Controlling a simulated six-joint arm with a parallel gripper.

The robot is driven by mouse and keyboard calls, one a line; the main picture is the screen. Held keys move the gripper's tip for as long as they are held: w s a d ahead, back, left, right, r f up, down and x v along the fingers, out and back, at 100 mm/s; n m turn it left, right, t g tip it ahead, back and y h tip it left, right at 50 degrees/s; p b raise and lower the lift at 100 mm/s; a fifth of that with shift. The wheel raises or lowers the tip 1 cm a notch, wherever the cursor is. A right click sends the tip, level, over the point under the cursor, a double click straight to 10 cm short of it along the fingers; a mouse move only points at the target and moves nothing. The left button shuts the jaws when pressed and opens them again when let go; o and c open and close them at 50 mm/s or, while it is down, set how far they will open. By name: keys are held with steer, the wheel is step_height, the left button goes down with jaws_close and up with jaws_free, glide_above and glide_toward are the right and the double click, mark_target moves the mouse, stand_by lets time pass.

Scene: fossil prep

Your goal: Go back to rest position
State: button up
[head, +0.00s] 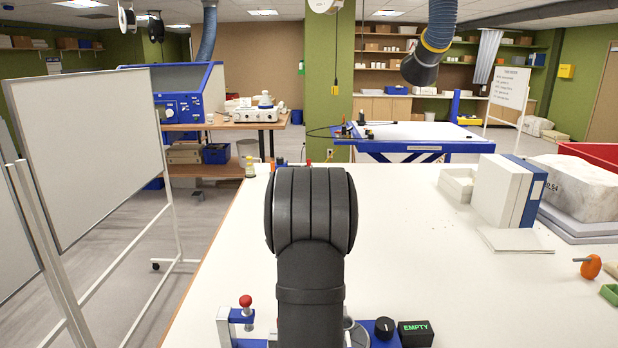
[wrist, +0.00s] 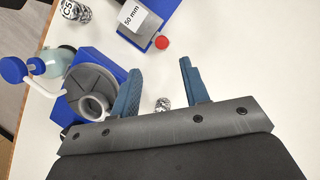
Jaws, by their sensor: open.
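My gripper (wrist: 160,92) shows in the wrist view with its two blue fingers spread apart and nothing between the tips. It hangs above the white table (wrist: 240,60). In the head view my dark arm stands in the middle foreground over the white table (head: 400,230) and hides the gripper. A small silvery piece (wrist: 163,104) lies on the table, seen between the fingers near their base. A grey ring-shaped part (wrist: 92,92) on a blue base is just left of the left finger.
A bottle with a blue cap (wrist: 35,67) stands at left. White boxes (head: 497,190), a blue binder (head: 532,192) and a large pale block (head: 580,187) stand at right. The table's middle is clear.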

steer(key=x, duration=1)
steer(key=shift+a, duration=0.2)
stand_by(0.9)
